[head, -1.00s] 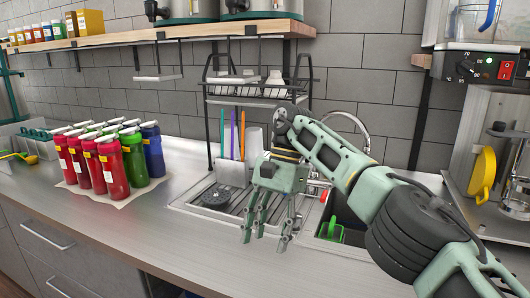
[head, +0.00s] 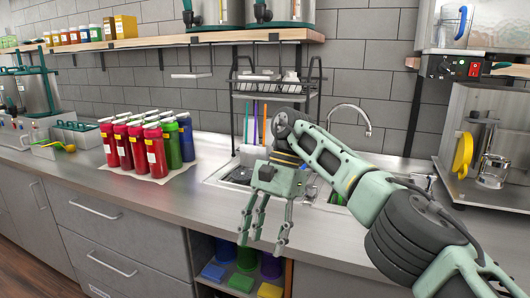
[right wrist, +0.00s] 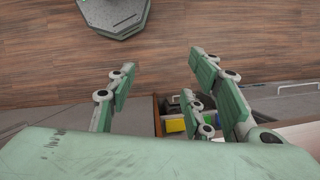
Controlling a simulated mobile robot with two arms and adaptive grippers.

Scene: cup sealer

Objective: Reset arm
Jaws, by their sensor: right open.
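My right gripper (head: 265,222) hangs in front of the counter edge by the sink in the head view, fingers pointing down. It is open and nothing is between its fingers. In the right wrist view its green fingers (right wrist: 165,100) are spread apart over the wooden floor and the counter front. My right arm reaches in from the lower right. My left gripper is in neither view.
Several red, green and blue bottles (head: 150,145) stand on a mat to the left. A dish rack (head: 275,90) is behind the sink (head: 310,190). An open cabinet (head: 205,265) below holds coloured items.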

